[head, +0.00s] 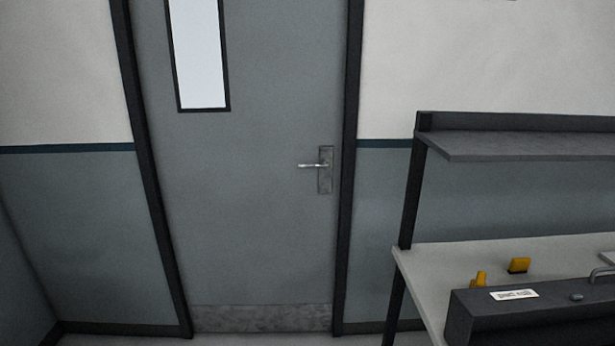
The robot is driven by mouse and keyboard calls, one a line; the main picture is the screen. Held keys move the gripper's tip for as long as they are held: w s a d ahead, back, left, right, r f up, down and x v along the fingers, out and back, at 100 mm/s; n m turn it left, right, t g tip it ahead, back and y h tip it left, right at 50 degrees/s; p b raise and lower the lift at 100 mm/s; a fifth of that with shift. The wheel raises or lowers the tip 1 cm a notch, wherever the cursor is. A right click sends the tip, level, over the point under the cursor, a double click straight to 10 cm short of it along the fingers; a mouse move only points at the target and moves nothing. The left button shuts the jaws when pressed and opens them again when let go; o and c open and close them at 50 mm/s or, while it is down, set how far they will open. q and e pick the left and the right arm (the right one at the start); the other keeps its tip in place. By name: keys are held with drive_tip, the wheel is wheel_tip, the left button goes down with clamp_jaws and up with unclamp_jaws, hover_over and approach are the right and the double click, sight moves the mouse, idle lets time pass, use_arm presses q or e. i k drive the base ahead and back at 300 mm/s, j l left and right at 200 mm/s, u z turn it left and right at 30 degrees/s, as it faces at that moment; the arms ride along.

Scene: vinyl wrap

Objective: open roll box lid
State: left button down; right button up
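A dark grey box (535,305) stands on the light workbench at the lower right, cut off by the frame's edge. It carries a white label (514,294), a small dark catch-like part (576,297) and a metal handle (605,271) at the right edge. It may be the roll box; I cannot tell whether its lid is open or shut. Neither of my grippers shows in the head view.
The light workbench (425,277) has a dark shelf (530,145) above it on a dark post. Two yellow items (519,265) (479,280) lie behind the box. A grey door (250,220) with a handle (314,166) is shut in the wall. Little floor shows.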

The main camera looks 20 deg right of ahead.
sight(579, 311)
drive_tip(key=i+z, duration=0.25)
drive_tip(key=z, duration=0.2)
drive_tip(key=i+z, duration=0.25)
drive_tip(key=z, duration=0.25)
drive_tip(key=i+z, duration=0.25)
drive_tip(key=z, duration=0.2)
drive_tip(key=i+j+z, duration=0.2)
drive_tip(key=z, duration=0.3)
drive_tip(key=i+j+z, duration=0.15)
drive_tip(key=j+z, duration=0.3)
drive_tip(key=l, duration=0.1)
